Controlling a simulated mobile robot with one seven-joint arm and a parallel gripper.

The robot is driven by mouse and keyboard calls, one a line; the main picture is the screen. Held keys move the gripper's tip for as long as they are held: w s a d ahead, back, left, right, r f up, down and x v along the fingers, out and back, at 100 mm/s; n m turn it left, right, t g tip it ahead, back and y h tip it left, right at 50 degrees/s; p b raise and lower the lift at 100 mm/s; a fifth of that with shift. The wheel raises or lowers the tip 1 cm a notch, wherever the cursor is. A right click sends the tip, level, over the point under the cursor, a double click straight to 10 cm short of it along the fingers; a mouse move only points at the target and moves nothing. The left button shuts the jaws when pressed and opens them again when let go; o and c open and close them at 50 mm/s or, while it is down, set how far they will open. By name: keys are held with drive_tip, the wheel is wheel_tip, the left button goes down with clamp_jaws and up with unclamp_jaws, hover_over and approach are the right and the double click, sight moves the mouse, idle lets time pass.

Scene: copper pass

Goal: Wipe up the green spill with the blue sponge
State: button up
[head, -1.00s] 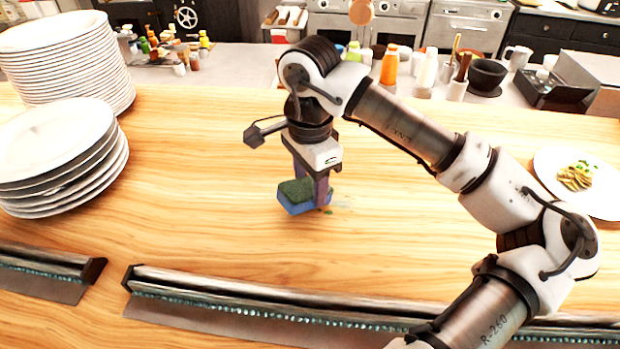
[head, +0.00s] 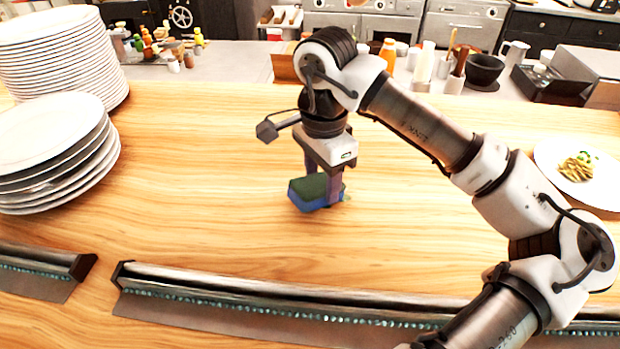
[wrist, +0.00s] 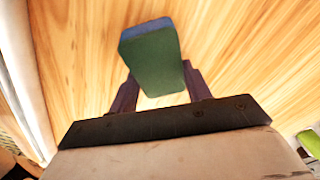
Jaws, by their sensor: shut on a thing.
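The blue sponge (head: 308,203) has a green top layer and sits low at the wooden counter in the head view. My gripper (head: 322,190) points down and is shut on it, one finger on each side. In the wrist view the sponge (wrist: 152,60) shows its green face and a blue edge between the two fingers of my gripper (wrist: 158,92). Only a faint trace of the green spill (head: 347,196) shows just right of the sponge in the head view. Whatever lies under the sponge is hidden.
Stacks of white plates (head: 50,150) stand at the left. A plate with food (head: 570,190) is at the right. A long metal rail (head: 270,297) runs along the near side. The counter around the sponge is clear.

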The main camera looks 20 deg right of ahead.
drive_tip(key=shift+s+d, duration=0.25)
drive_tip(key=shift+d, duration=0.4)
drive_tip(key=shift+s+d+f+b, duration=0.1)
drive_tip(key=shift+s+d+b, duration=0.3)
drive_tip(key=shift+d+b, duration=0.4)
drive_tip(key=shift+s+d+f+b, duration=0.1)
drive_tip(key=shift+s+d+b, duration=0.25)
drive_tip(key=shift+d+b, duration=0.45)
drive_tip(key=shift+r, duration=0.1)
